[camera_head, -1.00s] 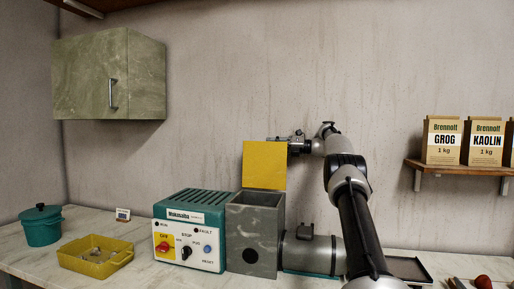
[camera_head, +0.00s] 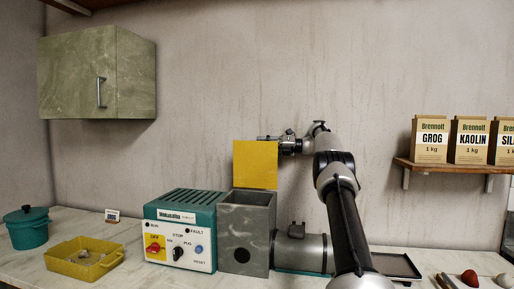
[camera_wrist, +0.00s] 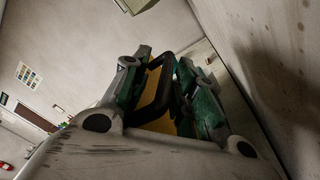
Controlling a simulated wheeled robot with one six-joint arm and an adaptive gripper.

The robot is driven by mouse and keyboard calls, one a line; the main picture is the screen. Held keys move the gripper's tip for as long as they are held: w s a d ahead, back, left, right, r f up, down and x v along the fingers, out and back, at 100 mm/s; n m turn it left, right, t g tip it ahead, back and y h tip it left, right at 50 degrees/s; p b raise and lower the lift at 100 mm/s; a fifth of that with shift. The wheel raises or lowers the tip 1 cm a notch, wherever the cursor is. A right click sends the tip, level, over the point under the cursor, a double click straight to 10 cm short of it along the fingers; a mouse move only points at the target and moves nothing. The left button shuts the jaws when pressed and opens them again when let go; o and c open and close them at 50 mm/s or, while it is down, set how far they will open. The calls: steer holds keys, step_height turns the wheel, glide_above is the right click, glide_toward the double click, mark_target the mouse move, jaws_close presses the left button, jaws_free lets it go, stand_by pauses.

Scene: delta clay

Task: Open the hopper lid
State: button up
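The hopper (camera_head: 243,235) is a grey stone-like box on the bench, just right of the teal and white control box. Its yellow lid (camera_head: 255,165) stands upright at the back of the hopper, and the box's top is open. My gripper (camera_head: 268,138) is at the lid's top edge, reaching from the right, partly hidden behind the lid. In the wrist view, the green-padded fingers (camera_wrist: 165,95) lie on both sides of a dark bar, with a yellow strip of the lid (camera_wrist: 150,85) beside it. I cannot tell whether they clamp it.
The control box (camera_head: 185,230) with knobs stands left of the hopper. A yellow tray (camera_head: 65,262) and teal pot (camera_head: 27,232) are further left. A grey cylinder (camera_head: 300,252) is right of the hopper. A wall cabinet (camera_head: 130,75) and shelf with bags (camera_head: 430,140) flank the arm.

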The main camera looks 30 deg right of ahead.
mark_target(271, 146)
steer(key=v, duration=0.3)
steer(key=shift+s+d+f, duration=0.1)
steer(key=shift+d+f, duration=0.1)
steer(key=shift+f, duration=0.05)
steer(key=v, duration=0.7)
steer(key=shift+s+a+r, duration=0.2)
steer(key=shift+r, duration=0.1)
steer(key=shift+a, duration=0.1)
